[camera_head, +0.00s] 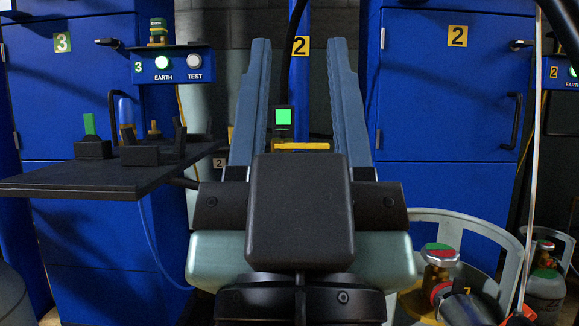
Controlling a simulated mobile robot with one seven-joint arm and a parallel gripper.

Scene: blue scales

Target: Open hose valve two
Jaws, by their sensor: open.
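My gripper (301,52) fills the middle of the view, its two long blue-grey fingers pointing away from me, wide apart with nothing held. Between the fingers, beyond them, stands a blue upright post with a yellow number 2 label (302,46). Lower in the gap are a small device with a lit green screen (283,117) and a yellow horizontal bar (301,147). The bar may be the handle of hose valve two, but I cannot tell. My gripper's body hides what lies below it. I cannot tell whether the fingers reach the bar's depth.
A dark shelf (60,184) with small fittings juts in at left, near my gripper. Behind it is blue cabinet 3 with an EARTH/TEST box (172,65). Blue cabinet 2 (440,130) stands at right. Gas cylinders (440,256) and a pale curved frame are at lower right.

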